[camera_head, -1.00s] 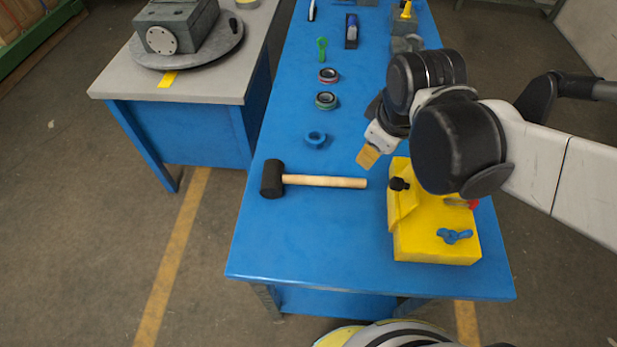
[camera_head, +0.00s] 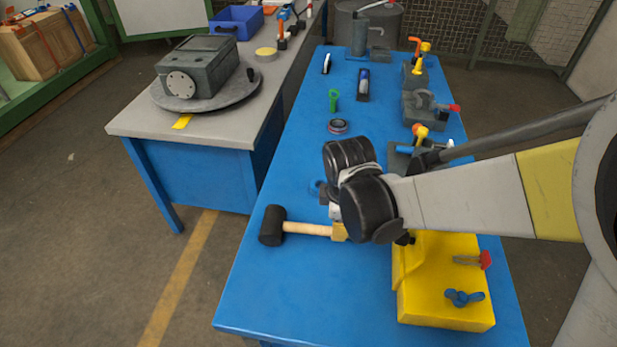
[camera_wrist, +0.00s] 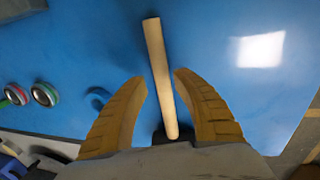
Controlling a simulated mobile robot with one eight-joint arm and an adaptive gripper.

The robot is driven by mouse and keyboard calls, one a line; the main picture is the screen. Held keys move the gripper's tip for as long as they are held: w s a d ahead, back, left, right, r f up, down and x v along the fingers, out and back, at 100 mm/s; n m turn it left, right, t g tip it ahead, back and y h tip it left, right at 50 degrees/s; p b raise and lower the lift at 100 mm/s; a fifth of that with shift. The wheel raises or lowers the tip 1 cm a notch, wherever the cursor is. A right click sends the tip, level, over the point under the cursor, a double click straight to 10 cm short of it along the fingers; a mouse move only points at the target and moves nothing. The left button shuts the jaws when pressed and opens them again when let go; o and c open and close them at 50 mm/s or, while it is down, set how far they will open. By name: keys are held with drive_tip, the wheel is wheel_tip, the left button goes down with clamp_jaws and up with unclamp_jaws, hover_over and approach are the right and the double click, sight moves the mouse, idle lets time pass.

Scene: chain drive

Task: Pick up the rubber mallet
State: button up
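The rubber mallet (camera_head: 272,226) lies on the blue table, its black head to the left and its pale wooden handle pointing right. My gripper (camera_head: 340,232) is over the right part of the handle, hiding the handle's end in the head view. In the wrist view the two tan fingers of my gripper (camera_wrist: 160,90) are apart. The mallet handle (camera_wrist: 158,70) runs lengthwise between them, with a gap visible on both sides. The mallet head is mostly hidden at the bottom of the wrist view, behind the gripper body.
A yellow block fixture (camera_head: 440,290) with a blue wing knob stands close by, right of the mallet. A blue ring (camera_wrist: 97,98) and tape rolls (camera_wrist: 44,94) lie behind it. Clamps (camera_head: 425,105) line the table's back right. The blue table (camera_head: 290,290) is clear in front.

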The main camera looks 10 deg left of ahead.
drive_tip(key=f, duration=0.1)
drive_tip(key=f+b, duration=0.1)
drive_tip(key=f, duration=0.1)
drive_tip(key=f+b, duration=0.1)
drive_tip(key=shift+w+a+f, duration=0.15)
drive_tip(key=shift+w+f, duration=0.1)
drive_tip(key=shift+w, duration=0.1)
drive_tip(key=shift+r, duration=0.1)
drive_tip(key=shift+c, duration=0.5)
clamp_jaws()
